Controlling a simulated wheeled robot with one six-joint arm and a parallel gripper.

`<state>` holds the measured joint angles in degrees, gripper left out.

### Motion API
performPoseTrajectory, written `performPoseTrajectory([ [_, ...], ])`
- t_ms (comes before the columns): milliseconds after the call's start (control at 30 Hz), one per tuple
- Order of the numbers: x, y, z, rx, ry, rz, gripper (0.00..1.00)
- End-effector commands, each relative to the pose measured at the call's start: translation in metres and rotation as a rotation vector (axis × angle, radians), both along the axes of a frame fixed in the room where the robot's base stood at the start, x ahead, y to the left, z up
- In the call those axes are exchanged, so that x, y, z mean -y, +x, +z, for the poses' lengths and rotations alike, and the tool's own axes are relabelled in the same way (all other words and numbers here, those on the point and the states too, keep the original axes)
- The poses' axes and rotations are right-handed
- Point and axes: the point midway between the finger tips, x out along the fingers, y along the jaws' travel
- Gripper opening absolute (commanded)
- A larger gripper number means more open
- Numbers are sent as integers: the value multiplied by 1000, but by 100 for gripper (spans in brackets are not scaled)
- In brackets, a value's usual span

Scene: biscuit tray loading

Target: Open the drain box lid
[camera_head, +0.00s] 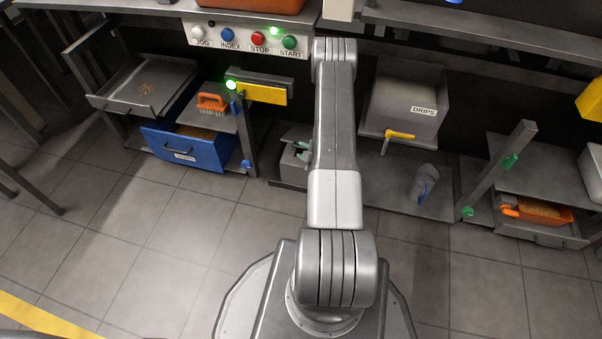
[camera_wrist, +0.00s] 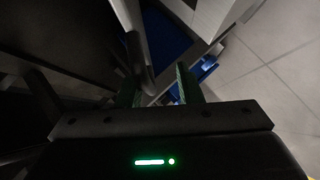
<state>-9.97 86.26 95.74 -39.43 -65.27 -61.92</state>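A small grey box (camera_head: 291,170) sits low under the bench, left of my arm and partly hidden by it; I cannot tell for sure that it is the drain box, and its lid is not clear. My gripper shows in the wrist view (camera_wrist: 158,88) with two green-padded fingers apart. A grey rounded bar (camera_wrist: 143,60) reaches down between them, nearer the left finger; contact cannot be told. In the head view my arm hides most of the gripper, with small green parts beside the grey box.
A blue drawer (camera_head: 182,153) stands open at left, below an orange brush (camera_head: 211,102). A DRIPS box (camera_head: 405,105) with a yellow tap (camera_head: 399,135) and a grey jug (camera_head: 422,183) are right of my arm. The tiled floor in front is clear.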

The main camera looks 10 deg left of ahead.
Motion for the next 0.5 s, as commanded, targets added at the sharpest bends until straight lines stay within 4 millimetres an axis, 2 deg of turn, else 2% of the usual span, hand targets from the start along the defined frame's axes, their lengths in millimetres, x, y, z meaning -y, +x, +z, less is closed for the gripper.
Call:
performPoseTrajectory([
  [33, -1, -5, -18, 34, 0, 2, 32],
  [200, -1, -15, -49, 173, -6, 1, 32],
  [300, -1, -16, -63, 242, -8, 1, 32],
  [500, -1, -16, -78, 327, -11, 1, 32],
])
